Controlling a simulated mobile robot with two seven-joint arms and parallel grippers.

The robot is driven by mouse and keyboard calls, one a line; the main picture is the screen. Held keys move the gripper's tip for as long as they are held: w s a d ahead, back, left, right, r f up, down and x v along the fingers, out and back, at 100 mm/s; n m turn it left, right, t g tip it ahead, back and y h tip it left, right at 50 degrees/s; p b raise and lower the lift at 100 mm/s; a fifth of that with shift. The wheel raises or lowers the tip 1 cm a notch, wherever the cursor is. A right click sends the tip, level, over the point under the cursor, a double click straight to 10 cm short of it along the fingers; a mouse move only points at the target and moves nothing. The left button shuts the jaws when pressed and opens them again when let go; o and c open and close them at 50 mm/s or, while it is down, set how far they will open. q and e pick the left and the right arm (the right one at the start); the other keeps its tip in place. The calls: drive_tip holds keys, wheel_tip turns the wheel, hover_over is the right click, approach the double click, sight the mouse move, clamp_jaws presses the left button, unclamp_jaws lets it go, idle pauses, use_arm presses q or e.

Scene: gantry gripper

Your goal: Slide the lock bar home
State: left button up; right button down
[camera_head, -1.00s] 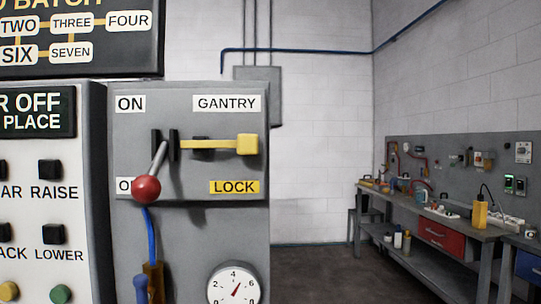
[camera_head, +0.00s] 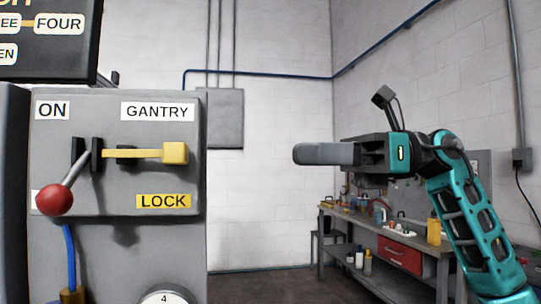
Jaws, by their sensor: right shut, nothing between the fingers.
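The yellow lock bar (camera_head: 135,154) lies level on the grey gantry panel (camera_head: 110,192), with a square yellow knob (camera_head: 175,153) at its right end. It runs through a black bracket (camera_head: 126,154). Its left end reaches the black guides (camera_head: 96,155) beside the lever. The lever's red ball (camera_head: 54,200) points down and left. A yellow LOCK label (camera_head: 164,201) sits below the bar. My right gripper (camera_head: 298,154) is shut and empty, pointing left at about the knob's height, well to its right. My left gripper is out of view.
A workbench (camera_head: 340,217) with tools and a red drawer stands at the back right. A grey wall box (camera_head: 225,118) and blue pipe (camera_head: 270,74) are behind. No obstacle shows between my right gripper and the knob. A gauge (camera_head: 164,298) is below the panel.

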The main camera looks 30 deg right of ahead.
drive_tip(key=p, duration=0.2)
approach(186, 154)
drive_tip(key=x, duration=0.5)
drive_tip(key=shift+w+a+r, duration=0.1)
drive_tip(key=shift+a, duration=0.1)
drive_tip(key=shift+w+a, duration=0.2)
drive_tip(key=shift+a, duration=0.45)
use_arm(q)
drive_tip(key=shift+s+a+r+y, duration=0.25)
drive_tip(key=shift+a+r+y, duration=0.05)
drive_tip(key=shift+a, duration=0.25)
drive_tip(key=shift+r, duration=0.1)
use_arm(e)
drive_tip(key=shift+a, duration=0.1)
drive_tip(key=p+x, duration=0.1)
drive_tip(key=x, duration=0.3)
drive_tip(key=shift+a+p, duration=0.2)
drive_tip(key=shift+p, duration=0.1)
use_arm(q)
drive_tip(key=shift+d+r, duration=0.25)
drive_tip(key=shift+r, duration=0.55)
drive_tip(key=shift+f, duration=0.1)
